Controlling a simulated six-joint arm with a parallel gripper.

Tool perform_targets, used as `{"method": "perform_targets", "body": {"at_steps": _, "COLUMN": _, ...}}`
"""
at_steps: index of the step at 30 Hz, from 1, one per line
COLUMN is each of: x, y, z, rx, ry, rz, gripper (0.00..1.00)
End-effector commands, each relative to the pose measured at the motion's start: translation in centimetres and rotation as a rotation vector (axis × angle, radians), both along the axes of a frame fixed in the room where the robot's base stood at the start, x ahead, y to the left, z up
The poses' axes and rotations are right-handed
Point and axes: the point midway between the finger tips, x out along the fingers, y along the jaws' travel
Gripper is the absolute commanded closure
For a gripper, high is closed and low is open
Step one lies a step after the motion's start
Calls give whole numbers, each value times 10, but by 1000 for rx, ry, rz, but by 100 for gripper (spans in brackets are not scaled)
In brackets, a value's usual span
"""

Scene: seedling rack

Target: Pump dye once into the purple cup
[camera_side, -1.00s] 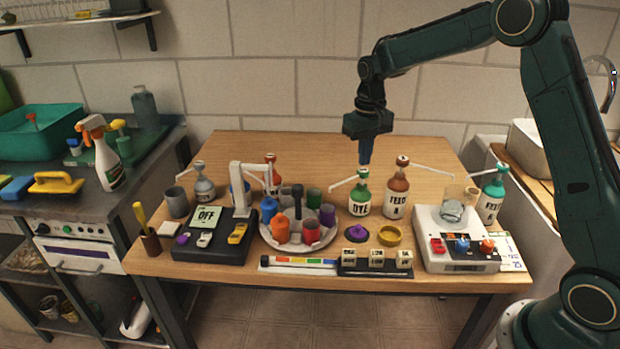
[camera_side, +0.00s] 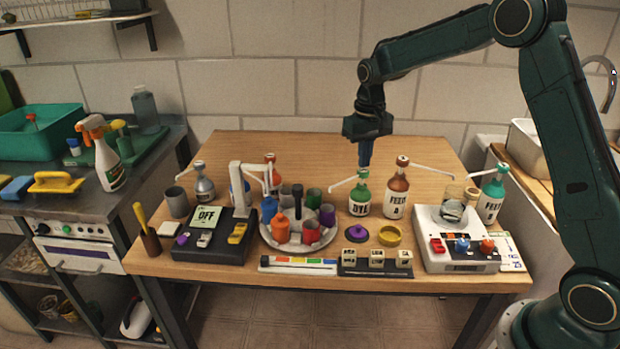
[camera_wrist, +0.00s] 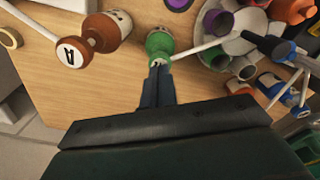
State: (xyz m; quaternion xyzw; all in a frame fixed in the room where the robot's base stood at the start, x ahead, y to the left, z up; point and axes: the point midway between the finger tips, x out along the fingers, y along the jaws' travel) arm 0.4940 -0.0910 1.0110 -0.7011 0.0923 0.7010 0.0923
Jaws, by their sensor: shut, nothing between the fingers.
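The dye bottle (camera_side: 360,199) has a green pump head and a label reading roughly DYE. It stands upright behind the purple lid. Its white spout points left and ends above the purple cup's side of the round tray. The purple cup (camera_side: 327,215) sits at the right of the round grey tray; it also shows in the wrist view (camera_wrist: 218,20). My gripper (camera_side: 365,164) points down, shut and empty, with its tips at the top of the dye pump head. In the wrist view, my gripper (camera_wrist: 159,66) overlaps the green head; contact is hard to judge. The cup's contents are hidden.
The round tray (camera_side: 298,246) holds several other cups. The Feed A bottle (camera_side: 396,200) stands close right of the dye bottle. A purple lid (camera_side: 356,233) and a yellow ring (camera_side: 390,236) lie in front. A white device (camera_side: 457,253) is at the right. The table's back is clear.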

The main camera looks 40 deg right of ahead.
Motion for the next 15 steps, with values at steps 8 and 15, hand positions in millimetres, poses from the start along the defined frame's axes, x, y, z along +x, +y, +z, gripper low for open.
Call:
{"method": "perform_targets", "body": {"at_steps": 8, "x": 0, "y": 0, "z": -7, "rx": 0, "ry": 0, "rz": 0, "gripper": 100}}
{"method": "perform_targets", "body": {"at_steps": 15, "x": 0, "y": 0, "z": -13, "rx": 0, "ry": 1, "rz": 0, "gripper": 100}}
